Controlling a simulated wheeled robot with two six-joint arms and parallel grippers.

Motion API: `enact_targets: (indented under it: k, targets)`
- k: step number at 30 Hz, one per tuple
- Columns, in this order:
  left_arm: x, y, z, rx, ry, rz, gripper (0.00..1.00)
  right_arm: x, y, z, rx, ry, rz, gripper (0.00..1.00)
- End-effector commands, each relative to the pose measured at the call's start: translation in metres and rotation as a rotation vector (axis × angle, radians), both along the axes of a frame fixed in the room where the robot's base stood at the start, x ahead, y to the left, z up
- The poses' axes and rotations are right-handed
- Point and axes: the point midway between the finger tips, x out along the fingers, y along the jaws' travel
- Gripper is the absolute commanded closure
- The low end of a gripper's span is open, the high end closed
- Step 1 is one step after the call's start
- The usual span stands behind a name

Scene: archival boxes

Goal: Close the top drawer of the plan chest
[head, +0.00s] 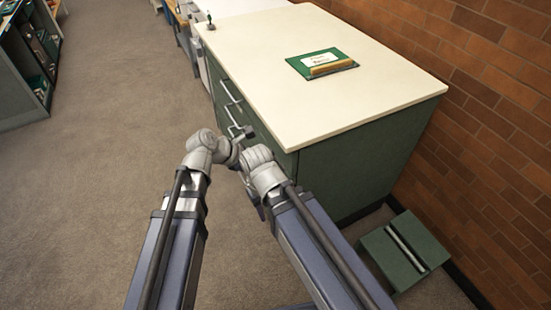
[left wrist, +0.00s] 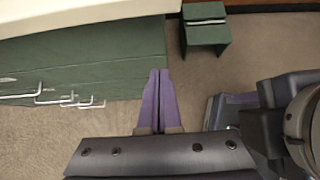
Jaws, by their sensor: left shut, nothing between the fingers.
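The green plan chest (head: 355,165) with a cream top stands against the brick wall. Its drawer front faces left, with pale bar handles (head: 230,92). In the left wrist view its green side (left wrist: 85,60) fills the upper left, and several handles (left wrist: 52,98) stick out from its front. I cannot tell how far the top drawer is out. My left gripper (left wrist: 160,95) is shut and empty, its purple fingers close to the chest's right edge in that view; contact is unclear. In the head view its fingers are not clearly visible.
A green folder with a card and tan strip (head: 323,63) lies on the chest top, and a small metal object (head: 210,22) stands at its far corner. A green stool-like box (head: 405,250) stands by the wall. Carpet (head: 110,130) left of the chest is clear, up to shelving (head: 20,75).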

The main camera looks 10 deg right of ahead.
Motion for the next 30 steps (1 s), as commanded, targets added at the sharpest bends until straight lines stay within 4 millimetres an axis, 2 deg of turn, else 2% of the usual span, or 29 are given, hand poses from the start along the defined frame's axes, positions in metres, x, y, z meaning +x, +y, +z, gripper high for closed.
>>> enact_targets:
  k: [1,3,10,26,30]
  targets:
    - [-0.003,0.009,0.016,0.0,0.001,0.004,1.0,0.0,0.0,0.016,0.0,0.0,0.0,0.56]
    - [-0.006,0.017,0.024,0.001,0.0,0.003,1.0,0.0,0.0,0.024,0.0,0.0,-0.001,0.56]
    - [-0.012,0.037,0.041,0.001,0.0,0.002,1.0,0.0,0.0,0.041,0.0,0.0,-0.001,0.56]
    - [-0.014,0.043,0.044,0.003,0.0,-0.001,1.0,0.0,0.0,0.045,0.0,0.0,-0.001,0.56]
    - [-0.016,0.052,0.038,0.061,-0.057,-0.07,1.0,0.0,0.0,0.045,0.0,0.0,-0.001,0.56]
